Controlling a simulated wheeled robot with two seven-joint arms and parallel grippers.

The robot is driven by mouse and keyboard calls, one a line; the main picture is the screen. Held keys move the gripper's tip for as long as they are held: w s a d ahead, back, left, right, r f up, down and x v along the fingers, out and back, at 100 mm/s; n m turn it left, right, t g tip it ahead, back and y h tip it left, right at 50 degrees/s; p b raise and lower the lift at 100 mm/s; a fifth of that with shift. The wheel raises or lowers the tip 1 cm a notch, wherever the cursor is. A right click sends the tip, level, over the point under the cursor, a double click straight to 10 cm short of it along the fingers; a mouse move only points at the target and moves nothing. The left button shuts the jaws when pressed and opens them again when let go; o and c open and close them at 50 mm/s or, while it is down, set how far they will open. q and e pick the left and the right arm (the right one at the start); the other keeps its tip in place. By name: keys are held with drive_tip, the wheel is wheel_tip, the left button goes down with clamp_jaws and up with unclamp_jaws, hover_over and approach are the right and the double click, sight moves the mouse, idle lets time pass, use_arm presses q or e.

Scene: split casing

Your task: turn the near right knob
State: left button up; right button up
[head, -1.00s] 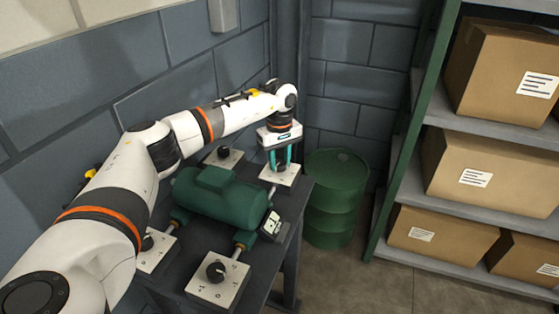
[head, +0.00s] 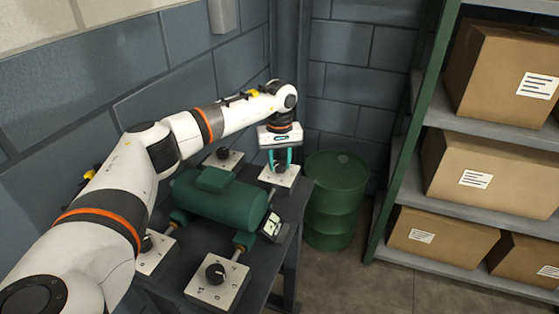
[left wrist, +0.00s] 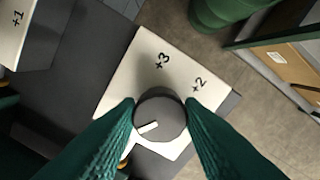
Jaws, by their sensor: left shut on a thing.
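My left gripper (head: 281,160) is shut on the far right knob (left wrist: 160,116), a round grey knob between its two teal fingers in the left wrist view. Its white pointer line is turned to the lower left there. The knob sits on a pale plate (left wrist: 131,74) marked +3 and +2. In the head view, the near right knob (head: 215,272) is a black dial on a pale plate (head: 205,294) at the front of the bench, with no gripper at it. My right gripper is not in view.
A green cylinder casing (head: 220,197) lies between several knob plates on the dark bench. A small gauge (head: 272,226) stands at its right end. A green drum (head: 335,200) and a shelf of boxes (head: 485,165) stand to the right.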

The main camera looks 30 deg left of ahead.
sight(280, 164)
use_arm(q)
drive_tip(key=shift+w+r, duration=0.1)
drive_tip(key=shift+r, duration=0.05)
drive_tip(key=o, duration=1)
wheel_tip(280, 164, up, 12)
drive_tip(key=b, duration=0.1)
drive_tip(key=shift+f, duration=0.2)
